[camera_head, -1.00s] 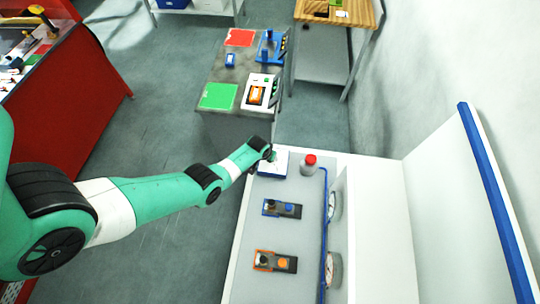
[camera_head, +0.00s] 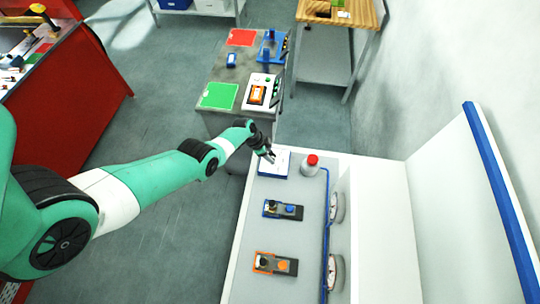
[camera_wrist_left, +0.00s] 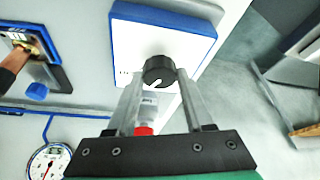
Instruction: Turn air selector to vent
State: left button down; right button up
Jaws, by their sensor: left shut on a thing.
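The air selector is a black round knob (camera_wrist_left: 159,71) with a white pointer mark, on a white panel with a blue border (camera_wrist_left: 130,35). In the wrist view the pointer slants toward the lower left of the picture. In the head view the panel (camera_head: 280,168) lies at the far end of the grey bench, and the knob is hidden by my gripper. My left gripper (camera_head: 270,156) is at the panel. In the wrist view its two fingers (camera_wrist_left: 160,80) are shut on the knob, one on each side. The panel's small markings are too small to read. My right gripper is not in view.
Blue (camera_head: 283,209) and orange (camera_head: 275,263) valve units sit nearer on the bench. A blue pipe (camera_head: 326,225) and gauges (camera_head: 336,208) run along the right side.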

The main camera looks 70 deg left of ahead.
pick_arm(q)
jog(key=shift+a+f+m+h+b, duration=0.15)
jog(key=shift+m+h+b, duration=0.25)
jog(key=shift+m+b, duration=0.5)
jog(key=shift+m+g+b, duration=0.3)
jog(key=shift+m+b, duration=0.15)
jog(key=shift+m, duration=0.55)
jog(key=shift+c, duration=1.4)
grip_release()
